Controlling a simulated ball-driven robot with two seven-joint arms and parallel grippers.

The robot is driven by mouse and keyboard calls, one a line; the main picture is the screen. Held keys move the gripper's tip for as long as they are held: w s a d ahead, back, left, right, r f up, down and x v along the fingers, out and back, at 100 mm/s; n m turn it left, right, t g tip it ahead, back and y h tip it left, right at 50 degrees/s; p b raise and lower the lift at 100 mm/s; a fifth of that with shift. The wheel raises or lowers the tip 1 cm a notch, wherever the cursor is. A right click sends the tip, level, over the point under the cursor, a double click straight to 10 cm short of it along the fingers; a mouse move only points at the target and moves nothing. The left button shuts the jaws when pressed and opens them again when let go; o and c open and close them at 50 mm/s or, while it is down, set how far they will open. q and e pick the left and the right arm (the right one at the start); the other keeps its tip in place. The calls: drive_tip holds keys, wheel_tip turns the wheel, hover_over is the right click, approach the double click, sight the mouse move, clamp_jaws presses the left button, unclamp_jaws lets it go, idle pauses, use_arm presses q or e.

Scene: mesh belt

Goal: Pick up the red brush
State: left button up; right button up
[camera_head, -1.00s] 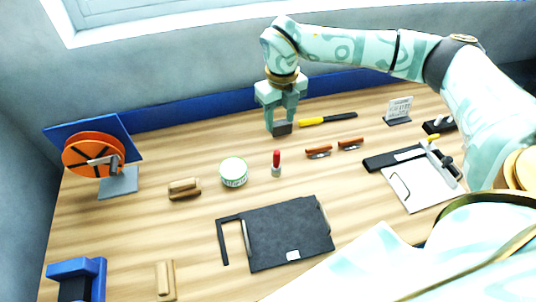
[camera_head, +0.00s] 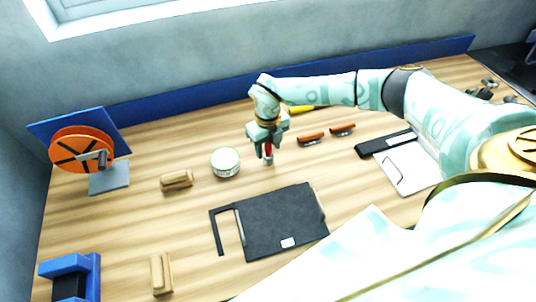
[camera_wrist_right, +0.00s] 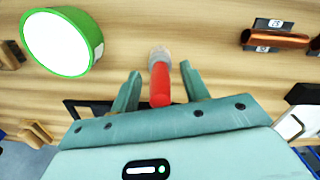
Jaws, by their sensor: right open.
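The red brush (camera_head: 268,152) stands on the wooden table, with a red handle and a pale grey lower end. In the right wrist view the red brush (camera_wrist_right: 160,80) lies between the two fingers, with a gap on each side. My right gripper (camera_head: 265,150) is open and hangs over the brush from above; its fingers (camera_wrist_right: 160,88) are beside the handle and hide part of it in the head view. My left gripper is not in view.
A round white tin with a green rim (camera_head: 225,162) stands just left of the brush. An orange disc stand (camera_head: 82,149) is at far left.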

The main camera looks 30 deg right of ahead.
clamp_jaws()
drive_tip(key=shift+r, duration=0.6)
drive_tip(key=s+a+r, duration=0.7)
drive_tip(key=s+r, duration=0.5)
drive_tip(key=shift+p, duration=0.35)
